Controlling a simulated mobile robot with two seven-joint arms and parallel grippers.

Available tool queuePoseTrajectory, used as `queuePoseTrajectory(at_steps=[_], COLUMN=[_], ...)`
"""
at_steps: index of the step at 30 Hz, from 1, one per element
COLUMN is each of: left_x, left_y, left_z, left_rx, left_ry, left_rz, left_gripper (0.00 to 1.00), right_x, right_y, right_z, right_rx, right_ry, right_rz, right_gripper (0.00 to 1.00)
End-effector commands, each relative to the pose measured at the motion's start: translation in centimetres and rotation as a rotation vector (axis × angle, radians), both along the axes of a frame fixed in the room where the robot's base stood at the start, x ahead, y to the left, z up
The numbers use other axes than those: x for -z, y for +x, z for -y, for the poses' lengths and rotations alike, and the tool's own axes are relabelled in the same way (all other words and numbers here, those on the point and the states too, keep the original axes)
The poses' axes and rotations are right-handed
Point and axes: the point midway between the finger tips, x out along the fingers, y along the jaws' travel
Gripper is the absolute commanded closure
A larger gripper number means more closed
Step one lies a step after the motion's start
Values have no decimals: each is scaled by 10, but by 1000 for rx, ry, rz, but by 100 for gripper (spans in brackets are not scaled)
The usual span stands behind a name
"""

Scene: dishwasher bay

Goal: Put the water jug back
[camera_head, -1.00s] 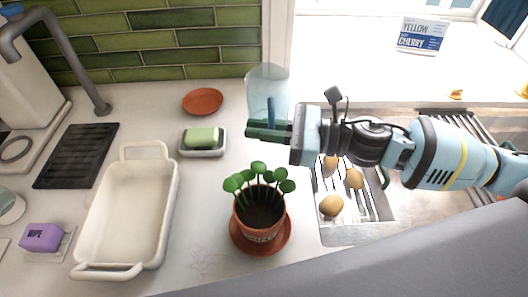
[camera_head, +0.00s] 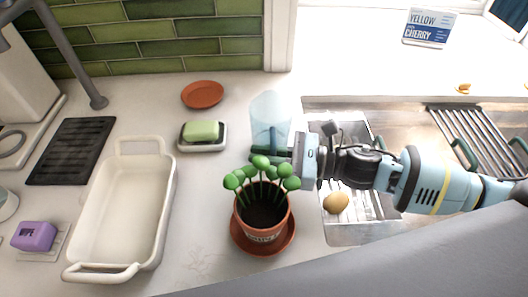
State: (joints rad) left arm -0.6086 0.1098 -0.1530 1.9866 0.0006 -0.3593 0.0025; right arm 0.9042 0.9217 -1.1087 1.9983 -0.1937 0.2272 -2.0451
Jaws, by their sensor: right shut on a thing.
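The water jug (camera_head: 270,112) is a translucent pale blue vessel near the middle of the picture, behind the potted plant. My right gripper (camera_head: 272,150), with green fingers, comes in from the right and is shut on it. The jug looks upright. Its lower part is hidden by the fingers and the plant's leaves, so I cannot tell whether it touches the counter. My left gripper is not in view.
A potted plant (camera_head: 262,212) on a terracotta saucer stands just in front of the jug. A soap dish (camera_head: 203,145), a terracotta dish (camera_head: 202,95) and a white baking dish (camera_head: 120,212) lie to the left. A sink (camera_head: 345,232) with a potato (camera_head: 336,203) is at right.

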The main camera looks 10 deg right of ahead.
Motion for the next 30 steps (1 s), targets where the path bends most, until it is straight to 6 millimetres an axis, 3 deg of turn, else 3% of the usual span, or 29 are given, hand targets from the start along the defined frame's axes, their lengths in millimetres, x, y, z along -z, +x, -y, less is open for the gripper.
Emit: queuePoseTrajectory(at_steps=[9,10,15,30], left_x=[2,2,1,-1], left_y=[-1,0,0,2], left_z=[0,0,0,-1], left_rx=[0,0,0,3], left_ry=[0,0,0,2], left_rz=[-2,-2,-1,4], left_gripper=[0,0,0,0], right_x=[3,3,2,-2], right_y=[0,0,0,0], right_z=[0,0,0,3], right_rx=[0,0,0,2], right_ry=[1,0,0,-2], right_rz=[0,-1,0,1], right_gripper=[100,88,67,67])
